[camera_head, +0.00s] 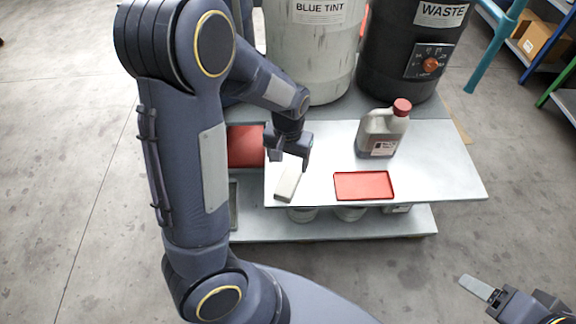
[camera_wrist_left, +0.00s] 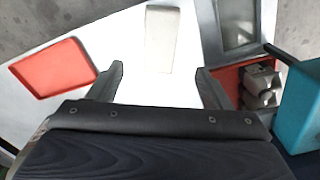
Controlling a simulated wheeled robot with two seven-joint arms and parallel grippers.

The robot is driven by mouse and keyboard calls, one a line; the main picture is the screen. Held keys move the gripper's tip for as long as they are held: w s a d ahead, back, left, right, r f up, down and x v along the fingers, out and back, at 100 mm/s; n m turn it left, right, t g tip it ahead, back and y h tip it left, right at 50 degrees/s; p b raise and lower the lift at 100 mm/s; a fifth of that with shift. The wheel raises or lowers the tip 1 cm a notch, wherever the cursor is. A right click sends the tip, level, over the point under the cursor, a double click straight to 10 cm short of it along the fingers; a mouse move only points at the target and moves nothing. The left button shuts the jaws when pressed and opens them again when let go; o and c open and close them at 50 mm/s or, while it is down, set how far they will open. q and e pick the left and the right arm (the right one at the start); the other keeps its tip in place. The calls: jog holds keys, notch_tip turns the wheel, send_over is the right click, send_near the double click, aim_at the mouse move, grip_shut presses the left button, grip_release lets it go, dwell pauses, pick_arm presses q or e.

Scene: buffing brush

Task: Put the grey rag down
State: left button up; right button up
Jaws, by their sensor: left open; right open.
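A pale grey folded piece, apparently the grey rag (camera_head: 288,182), lies on the white tabletop near its front left edge. It also shows in the left wrist view (camera_wrist_left: 160,40), at top centre beyond my fingertips. My left gripper (camera_head: 291,157) is just behind and above it in the head view. My right gripper (camera_head: 479,289) is at the lower right of the head view, open, away from the table, over the floor.
A red tray (camera_head: 364,187) lies right of the rag. A grey jug with a red cap (camera_head: 382,130) stands behind it. Large BLUE TINT (camera_head: 312,50) and WASTE (camera_head: 405,60) drums stand at the back. A red container (camera_head: 245,147) is left of the tabletop. White surface between rag and tray is clear.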

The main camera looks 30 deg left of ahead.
pick_arm(q)
jog(key=s+d+r+t+h, duration=0.2)
jog(key=s+r, duration=0.5)
jog(key=s, duration=0.1)
jog(key=s+d+r+t+h, duration=0.1)
jog(key=s+d+r+t, duration=0.1)
jog(key=s+r, duration=0.6)
jog(key=shift+s+t+h, duration=0.4)
jog(key=shift+s+t, duration=0.05)
jog(key=shift+t, duration=0.35)
jog(key=shift+r, duration=0.1)
notch_tip(320, 180, up, 20)
jog(key=p, duration=2)
jog(key=shift+r+p, duration=0.25)
jog(key=shift+p, duration=0.15)
jog(key=shift+o, duration=0.3)
